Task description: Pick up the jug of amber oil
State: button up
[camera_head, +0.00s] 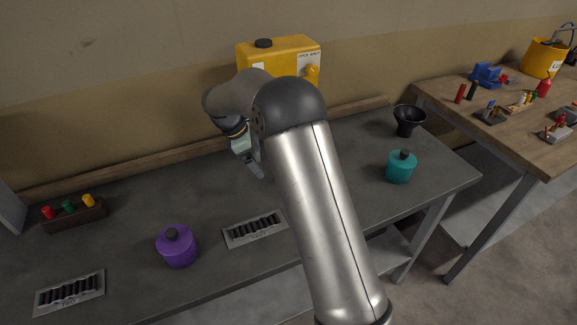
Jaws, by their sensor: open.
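I cannot make out a jug of amber oil for certain; my arm hides part of the dark grey bench (340,165). A yellow box-shaped container (290,52) with a black cap, a label and a yellow tap-like part stands at the back of the bench, partly behind my arm. A purple jug (177,248) with a dark cap stands upright near the front left. A teal jug (400,170) with a dark cap stands at the right. My gripper (255,168) is open and points down over the middle of the bench, apart from both jugs.
Two slotted grates (254,229) (70,293) lie along the bench front. A rack with red, green and yellow pegs (74,213) is at the left. A black funnel (407,121) is at the back right. A wooden table (500,118) holds tools and a yellow bucket (544,58).

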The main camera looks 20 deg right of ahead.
jog(key=d+p, duration=0.1)
jog(key=d, duration=0.3)
jog(key=s+d+f+p, duration=0.1)
jog(key=d, duration=0.3)
jog(key=d+p, duration=0.1)
jog(key=d, duration=0.3)
jog(key=shift+s+d+f, duration=0.15)
jog(key=shift+s, duration=0.05)
jog(key=c, duration=1.2)
